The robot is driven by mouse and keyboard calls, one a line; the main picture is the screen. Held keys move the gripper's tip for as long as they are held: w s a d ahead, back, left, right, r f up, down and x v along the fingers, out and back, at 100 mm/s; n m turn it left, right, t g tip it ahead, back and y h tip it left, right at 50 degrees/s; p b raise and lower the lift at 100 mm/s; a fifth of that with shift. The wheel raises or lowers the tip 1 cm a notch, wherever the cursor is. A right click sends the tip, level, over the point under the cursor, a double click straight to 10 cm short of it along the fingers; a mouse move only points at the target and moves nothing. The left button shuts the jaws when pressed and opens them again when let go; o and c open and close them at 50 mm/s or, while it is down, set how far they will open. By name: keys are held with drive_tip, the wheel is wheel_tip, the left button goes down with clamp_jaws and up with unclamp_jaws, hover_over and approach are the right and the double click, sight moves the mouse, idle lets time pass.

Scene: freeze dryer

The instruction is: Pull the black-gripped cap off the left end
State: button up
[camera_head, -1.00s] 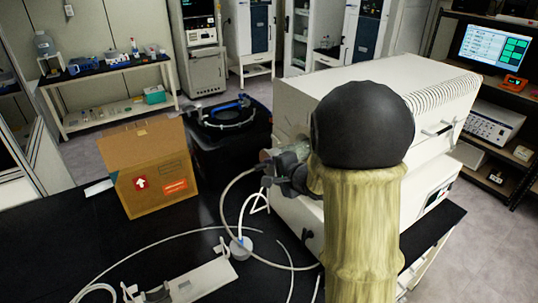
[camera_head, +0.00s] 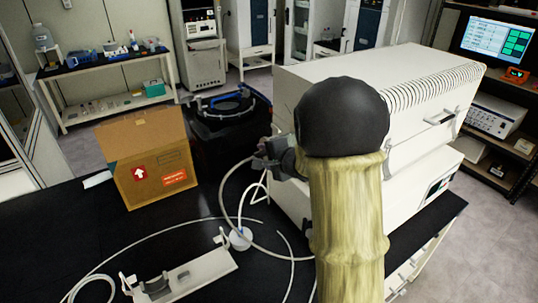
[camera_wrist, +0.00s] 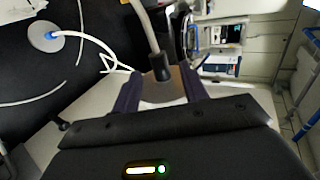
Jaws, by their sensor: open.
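In the wrist view, the black grip (camera_wrist: 160,66) with a pale hose running from it lies at the mouth of my gripper (camera_wrist: 161,82). A pale grey-tan body (camera_wrist: 162,92) shows behind the grip, between the two dark fingers. The fingers are apart, one on each side, and I cannot tell whether either touches it. In the head view, my gripper (camera_head: 275,157) is at the left side of the white machine (camera_head: 400,95). My arm and the gripper hide most of the cap and the end it sits on there.
A cardboard box (camera_head: 148,165) and a black unit with a ring on top (camera_head: 232,108) stand left of the machine. Pale tubing, a round white base (camera_head: 241,238) and a white cradle (camera_head: 185,275) lie on the black bench (camera_head: 60,235). The bench's left front is mostly clear.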

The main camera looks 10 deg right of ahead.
sight(260, 155)
drive_tip(key=x, duration=0.2)
drive_tip(key=shift+w+a+f, duration=0.1)
drive_tip(key=shift+w+a, duration=0.05)
drive_tip(key=shift+w, duration=0.1)
drive_tip(key=shift+p+x, duration=0.35)
drive_tip(key=shift+x, duration=0.8)
clamp_jaws()
drive_tip(key=shift+a, duration=0.1)
drive_tip(key=s+a+b, duration=0.2)
drive_tip(key=a, duration=0.4)
drive_tip(key=shift+a, duration=0.2)
drive_tip(key=shift+s, duration=0.2)
